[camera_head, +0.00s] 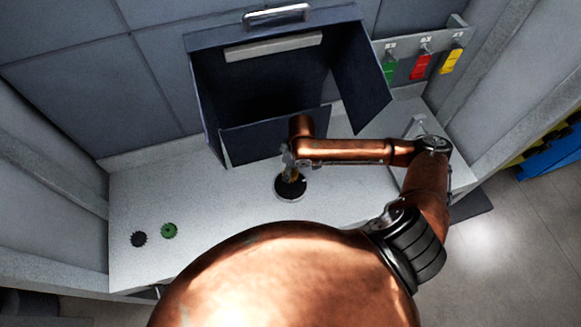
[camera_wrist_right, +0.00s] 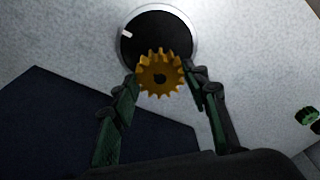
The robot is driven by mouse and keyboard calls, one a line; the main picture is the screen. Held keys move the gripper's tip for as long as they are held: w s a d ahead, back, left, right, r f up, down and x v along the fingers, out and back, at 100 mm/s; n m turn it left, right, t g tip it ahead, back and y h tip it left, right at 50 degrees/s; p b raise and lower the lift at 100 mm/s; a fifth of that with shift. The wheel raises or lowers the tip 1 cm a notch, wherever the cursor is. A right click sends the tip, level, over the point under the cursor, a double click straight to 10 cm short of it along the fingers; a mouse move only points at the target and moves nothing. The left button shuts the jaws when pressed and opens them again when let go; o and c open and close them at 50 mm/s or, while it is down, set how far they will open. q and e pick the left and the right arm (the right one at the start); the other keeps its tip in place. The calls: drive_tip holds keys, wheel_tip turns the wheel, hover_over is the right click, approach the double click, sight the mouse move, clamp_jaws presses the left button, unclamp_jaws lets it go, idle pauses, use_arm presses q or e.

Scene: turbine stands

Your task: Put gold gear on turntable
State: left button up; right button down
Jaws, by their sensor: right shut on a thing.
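The gold gear (camera_wrist_right: 160,73) is between the fingers of my right gripper (camera_wrist_right: 165,82), which is shut on it. In the right wrist view the gear overlaps the lower part of the black round turntable (camera_wrist_right: 160,28) with its pale rim and a small white mark. I cannot tell whether the gear touches the turntable. My left gripper is not in view.
A green gear (camera_head: 168,230) and a black gear (camera_head: 138,239) lie on the left of the grey bench (camera_head: 220,205). An open dark box (camera_head: 265,95) stands behind the turntable. Green, red (camera_head: 420,66) and yellow tags are on a rail at the back right.

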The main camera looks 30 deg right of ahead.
wheel_tip(320, 180, down, 5)
drive_tip(key=b, duration=0.5)
drive_tip(key=shift+w+r, duration=0.1)
drive_tip(key=shift+f, duration=1.1)
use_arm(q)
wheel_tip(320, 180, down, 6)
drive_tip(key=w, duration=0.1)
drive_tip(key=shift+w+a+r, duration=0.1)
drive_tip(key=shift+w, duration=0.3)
use_arm(e)
drive_tip(key=shift+f, duration=0.3)
drive_tip(key=c, duration=1)
unclamp_jaws()
drive_tip(key=shift+c, duration=0.2)
drive_tip(key=shift+o, duration=0.8)
drive_tip(key=shift+f, duration=0.1)
